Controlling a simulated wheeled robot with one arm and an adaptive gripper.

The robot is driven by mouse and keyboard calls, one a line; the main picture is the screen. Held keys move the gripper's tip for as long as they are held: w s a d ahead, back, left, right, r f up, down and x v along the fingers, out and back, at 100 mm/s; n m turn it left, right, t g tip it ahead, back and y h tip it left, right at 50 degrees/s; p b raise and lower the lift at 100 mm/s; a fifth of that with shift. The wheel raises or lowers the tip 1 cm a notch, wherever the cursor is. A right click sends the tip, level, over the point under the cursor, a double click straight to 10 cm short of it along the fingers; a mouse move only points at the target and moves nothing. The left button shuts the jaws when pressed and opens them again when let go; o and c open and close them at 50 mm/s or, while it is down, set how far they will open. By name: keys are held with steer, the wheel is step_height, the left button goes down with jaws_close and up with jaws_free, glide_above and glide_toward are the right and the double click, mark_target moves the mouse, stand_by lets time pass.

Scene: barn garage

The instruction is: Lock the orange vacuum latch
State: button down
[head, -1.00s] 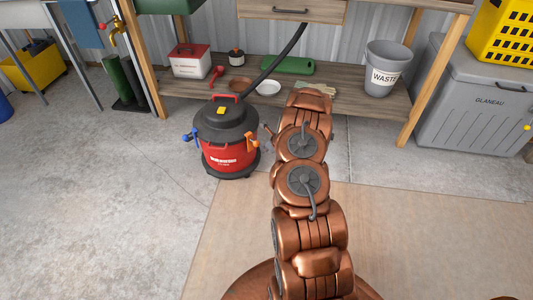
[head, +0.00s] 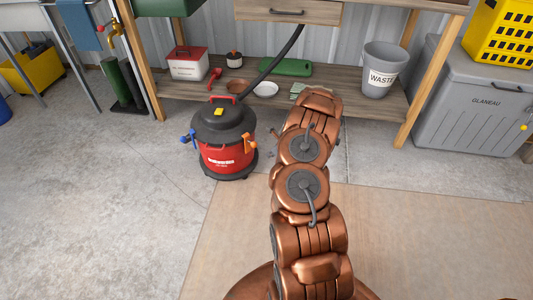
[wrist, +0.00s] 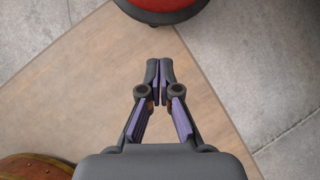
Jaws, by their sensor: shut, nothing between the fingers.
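The vacuum (head: 223,140) is a red drum with a black lid and dark wheeled base, standing on the concrete in the head view. Its orange latch (head: 247,142) sticks out on the right side of the drum, and a blue latch (head: 187,138) is on the left. In the wrist view the lower part of the vacuum (wrist: 167,8) shows at the top edge; the orange latch is out of that view. My gripper (wrist: 159,64) is shut and empty, above the floor and short of the vacuum. In the head view my arm hides the gripper.
A workbench with a low wooden shelf (head: 340,108) stands behind the vacuum. A black hose (head: 276,60) rises from the vacuum toward the bench. A grey waste bin (head: 385,70) and a grey chest (head: 478,105) are at right. The floor left of the vacuum is clear.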

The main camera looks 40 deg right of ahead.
steer(key=s+r+p, duration=0.1)
steer(key=s+r, duration=0.2)
steer(key=r, duration=0.5)
steer(key=shift+s+d+r+p, duration=0.2)
steer(key=shift+d+p, duration=0.1)
steer(key=shift+p, duration=0.1)
